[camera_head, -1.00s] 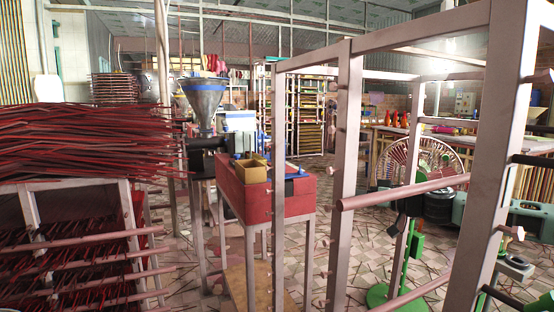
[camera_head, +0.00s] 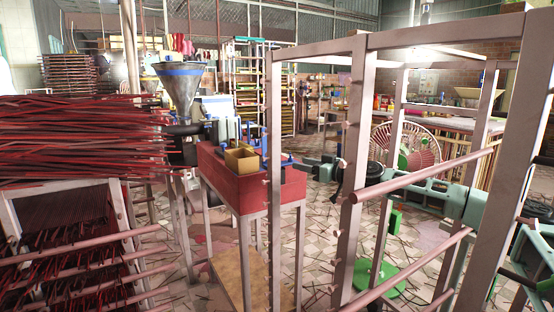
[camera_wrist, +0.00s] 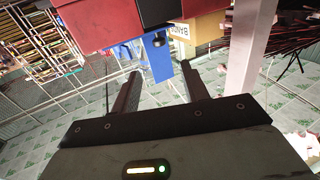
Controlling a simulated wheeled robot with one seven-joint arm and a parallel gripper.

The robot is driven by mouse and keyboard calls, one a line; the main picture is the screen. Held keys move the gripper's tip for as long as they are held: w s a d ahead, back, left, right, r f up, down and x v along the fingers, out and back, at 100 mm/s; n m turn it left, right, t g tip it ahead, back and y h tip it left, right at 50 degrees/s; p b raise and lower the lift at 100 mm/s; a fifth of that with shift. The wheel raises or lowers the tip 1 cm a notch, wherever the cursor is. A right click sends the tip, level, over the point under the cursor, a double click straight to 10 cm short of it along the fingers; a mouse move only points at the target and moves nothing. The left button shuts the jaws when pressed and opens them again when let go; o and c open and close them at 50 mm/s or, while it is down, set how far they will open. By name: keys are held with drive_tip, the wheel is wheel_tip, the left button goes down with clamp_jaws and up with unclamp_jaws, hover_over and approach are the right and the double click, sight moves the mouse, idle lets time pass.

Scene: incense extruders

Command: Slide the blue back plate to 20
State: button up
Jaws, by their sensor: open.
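A red box-shaped machine (camera_head: 258,184) stands on a grey metal stand, left of the middle in the head view. Blue parts show on its top; which one is the back plate I cannot tell there. In the wrist view a blue plate (camera_wrist: 126,54) hangs from the red machine (camera_wrist: 100,22), with a narrower blue piece (camera_wrist: 158,60) beside it. My gripper (camera_wrist: 160,69) is open and empty, its two dark fingers reaching towards these blue parts with no contact visible. No scale mark reading 20 is legible.
A metal rack frame (camera_head: 357,130) with pegs and pinkish bars stands between the head camera and my arm. A yellow box (camera_head: 240,160) sits on the machine's near end. A steel hopper (camera_head: 180,90) stands behind; red incense sticks (camera_head: 80,140) fill the left.

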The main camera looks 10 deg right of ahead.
drive_tip(key=x, duration=1.1)
